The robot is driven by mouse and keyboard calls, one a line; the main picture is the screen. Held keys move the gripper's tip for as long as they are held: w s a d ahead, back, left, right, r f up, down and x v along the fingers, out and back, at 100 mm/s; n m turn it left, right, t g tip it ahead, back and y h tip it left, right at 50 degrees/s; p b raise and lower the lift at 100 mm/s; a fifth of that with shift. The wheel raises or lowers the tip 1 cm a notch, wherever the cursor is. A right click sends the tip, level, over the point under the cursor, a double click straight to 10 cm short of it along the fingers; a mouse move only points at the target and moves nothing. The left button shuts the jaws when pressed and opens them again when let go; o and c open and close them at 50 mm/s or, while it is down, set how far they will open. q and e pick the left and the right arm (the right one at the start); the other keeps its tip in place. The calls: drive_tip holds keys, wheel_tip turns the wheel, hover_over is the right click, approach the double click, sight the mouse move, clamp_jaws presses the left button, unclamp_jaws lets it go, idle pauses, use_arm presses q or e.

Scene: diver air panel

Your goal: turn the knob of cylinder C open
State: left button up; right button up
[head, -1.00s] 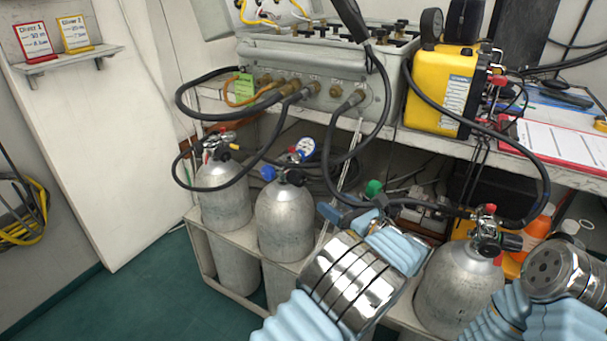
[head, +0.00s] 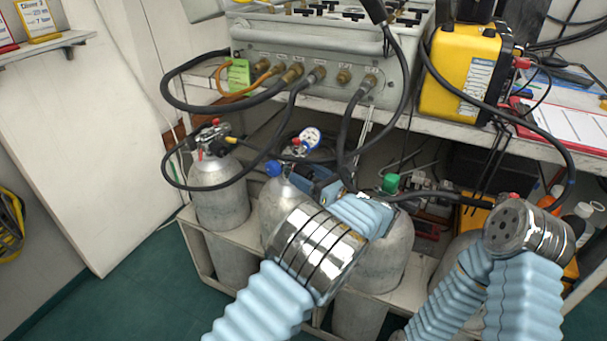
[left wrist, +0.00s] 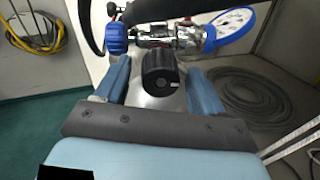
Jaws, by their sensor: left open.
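The cylinder with the blue-knobbed valve (head: 273,168) stands second from the left in the head view, partly hidden by my left arm. My left gripper (head: 312,181) is at its valve. In the left wrist view, a black knob (left wrist: 160,72) lies between the two open blue fingers of the left gripper (left wrist: 161,82), with a visible gap on its right side. The blue knob (left wrist: 116,39) and a blue-rimmed gauge (left wrist: 231,24) sit beyond it. I see no letter marking cylinder C. My right gripper is not in view.
A red-knobbed cylinder (head: 219,190) stands at left and a green-knobbed one (head: 385,255) at right. Black hoses (head: 345,140) loop from the grey panel (head: 300,75) above. A yellow case (head: 465,72) stands on the shelf. Green floor is clear at lower left.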

use_arm(q)
drive_tip(key=shift+c, duration=0.2)
drive_tip(key=c, duration=1)
drive_tip(key=n+b, duration=0.3)
drive_tip(key=shift+f+n+b, duration=0.25)
drive_tip(key=shift+n+b, duration=0.05)
drive_tip(key=shift+n, duration=0.1)
drive_tip(key=shift+n+b, duration=0.75)
drive_tip(key=shift+n, duration=0.15)
drive_tip(key=shift+r+n+b, duration=0.15)
drive_tip(key=shift+n+b, duration=0.3)
drive_tip(key=shift+n, duration=0.25)
